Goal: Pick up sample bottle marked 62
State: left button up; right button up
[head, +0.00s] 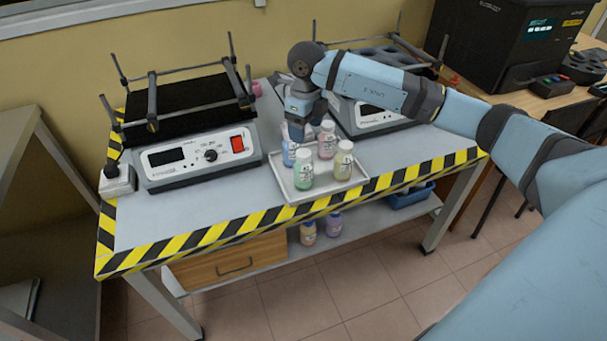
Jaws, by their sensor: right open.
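Several small white-capped sample bottles stand upright on a white tray (330,189) at the table's front. They are a blue bottle (289,156), a green bottle (303,174), a pink bottle (326,144) and a yellowish bottle (343,163). Their label numbers are too small to read, so I cannot tell which is marked 62. My right gripper (297,130) points down over the back left of the tray, open, right at the top of the blue bottle. It hides that bottle's cap. I cannot tell whether the fingers touch it. My left gripper is not in view.
A shaker (205,156) with a black rack stands left of the tray; a second shaker (375,118) stands behind right, partly behind my arm. The table (190,215) has a yellow-black striped edge. More bottles (308,233) and a blue bin (410,196) sit on the lower shelf.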

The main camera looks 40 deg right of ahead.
aim_at(303, 153)
jog(key=f, duration=0.8)
jog(key=shift+a+f+b, duration=0.3)
jog(key=shift+a+f, duration=0.05)
jog(key=shift+a, duration=0.05)
jog(key=c, duration=1.3)
jog(key=shift+r, duration=0.1)
grip_shut()
jog(key=shift+r, duration=0.1)
